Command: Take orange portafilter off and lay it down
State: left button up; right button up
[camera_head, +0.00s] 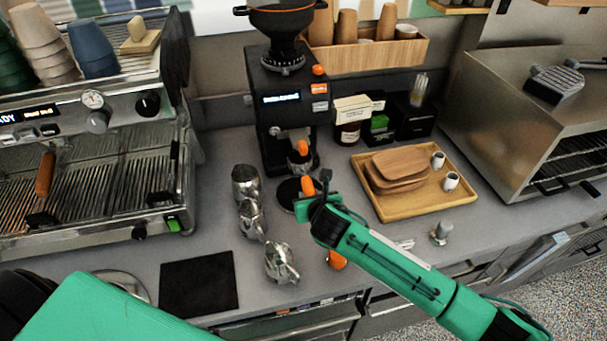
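An orange-handled portafilter (302,149) sits at the fork of the black grinder (270,120), below its display. My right gripper (313,193) is in front of the grinder, just below this handle. Another orange piece (308,186) shows right at my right fingertips. I cannot tell whether the fingers touch it or how far they are apart. A third orange piece (336,260) is partly hidden under my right arm near the counter's front edge. My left arm shows at the bottom left; its gripper is out of view.
The espresso machine (95,118) with a brown handle stands left. Several metal jugs (251,219) stand left of my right gripper. A black mat (198,283) lies bare in front. A wooden tray (380,207) with boards and two small cups is right. A steel toaster (500,115) stands far right.

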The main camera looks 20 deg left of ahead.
grip_shut()
jog(key=shift+s+d+p, duration=0.15)
jog(key=shift+p, duration=0.2)
jog(key=shift+s+d+r+p, duration=0.1)
jog(key=shift+s+d+p, duration=0.15)
jog(key=shift+s+p, duration=0.2)
jog(key=shift+s+d, duration=0.15)
jog(key=shift+s, duration=0.05)
jog(key=shift+s+d+p, duration=0.25)
jog(key=shift+s+p, duration=0.1)
jog(key=shift+p, duration=0.25)
jog(key=shift+s, duration=0.1)
